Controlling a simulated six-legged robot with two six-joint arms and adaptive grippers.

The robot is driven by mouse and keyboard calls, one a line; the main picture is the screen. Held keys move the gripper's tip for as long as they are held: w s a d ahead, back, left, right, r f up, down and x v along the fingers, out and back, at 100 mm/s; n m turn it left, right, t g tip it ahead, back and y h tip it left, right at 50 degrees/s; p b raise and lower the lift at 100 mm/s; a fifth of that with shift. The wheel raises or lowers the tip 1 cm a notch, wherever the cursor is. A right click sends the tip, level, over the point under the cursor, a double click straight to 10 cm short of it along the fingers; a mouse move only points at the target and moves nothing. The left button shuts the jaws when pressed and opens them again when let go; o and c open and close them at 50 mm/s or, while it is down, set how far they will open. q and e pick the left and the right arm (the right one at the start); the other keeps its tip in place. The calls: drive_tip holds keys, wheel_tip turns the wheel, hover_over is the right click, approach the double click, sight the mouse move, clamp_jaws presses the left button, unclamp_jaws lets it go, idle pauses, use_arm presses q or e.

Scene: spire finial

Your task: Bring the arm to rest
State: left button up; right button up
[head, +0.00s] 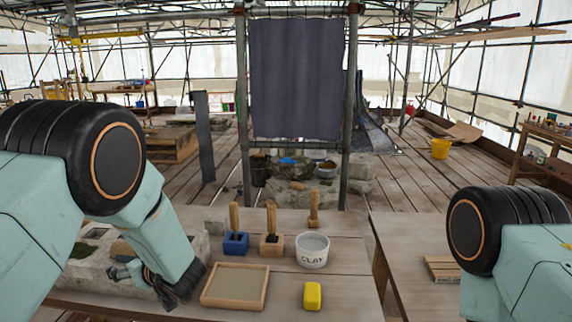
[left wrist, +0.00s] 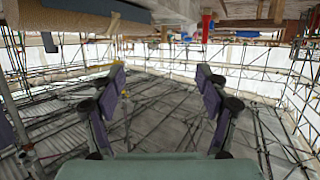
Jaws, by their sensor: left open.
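My left arm comes in from the left of the head view and bends down over the left end of the workbench. Its gripper (head: 128,272) is partly hidden beside the forearm, in front of a pale stone block (head: 88,270). In the left wrist view the gripper (left wrist: 160,85) is open, its two fingers wide apart with nothing between them.
A dark curtain (head: 297,80) hangs behind.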

use_arm(q)
drive_tip(key=s+d+f+m+g+h+b, duration=0.1)
drive_tip(key=s+d+f+m+h+b, duration=0.2)
drive_tip(key=s+f, duration=0.6)
drive_tip(key=s+d+f+m+h+b, duration=0.1)
drive_tip(key=s+d+f+m+h, duration=0.4)
drive_tip(key=f, duration=0.7)
drive_tip(key=s+d+f+m+g+h+b, duration=0.1)
drive_tip(key=s+f, duration=0.5)
drive_tip(key=s, duration=0.8)
drive_tip(key=s+d+f+m+g+h+b, duration=0.1)
drive_tip(key=s+f+g+b, duration=0.4)
drive_tip(key=s, duration=1)
drive_tip(key=shift+d+f+m+g+h, duration=0.4)
drive_tip(key=shift+d+f+g+h, duration=0.25)
drive_tip(key=shift+d+h, duration=0.35)
drive_tip(key=shift+d, duration=0.1)
